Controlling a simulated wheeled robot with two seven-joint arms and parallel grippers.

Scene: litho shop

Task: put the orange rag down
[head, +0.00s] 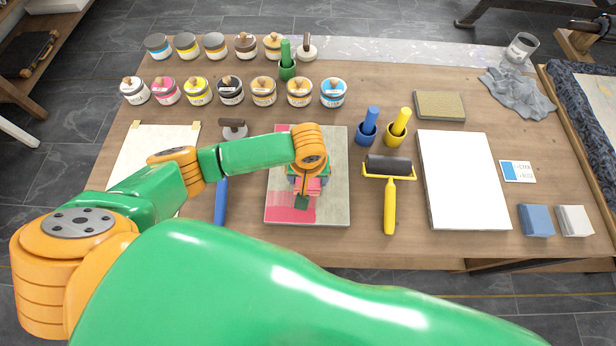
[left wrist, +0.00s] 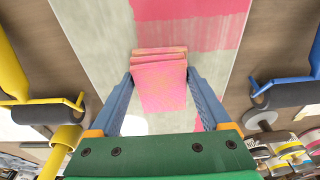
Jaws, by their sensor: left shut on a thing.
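My left gripper (head: 307,188) is over a grey slab (head: 337,205) with a pink inked area (head: 288,214) on its left part. In the left wrist view its blue fingers (left wrist: 160,76) are shut on a folded rag (left wrist: 160,88), orange with a strong pink cast. The rag also shows pink in the head view (head: 313,184), partly hidden by the gripper. The rag is over the edge of the pink area; I cannot tell whether it touches the slab. My right gripper is not in view.
A yellow roller (head: 390,200) lies right of the slab and a blue-handled roller (head: 221,200) left. White paper (head: 463,180) lies further right. Several ink jars (head: 263,92) line the back left. A grey crumpled cloth (head: 518,95) lies back right. Bare wood shows at the front (head: 440,245).

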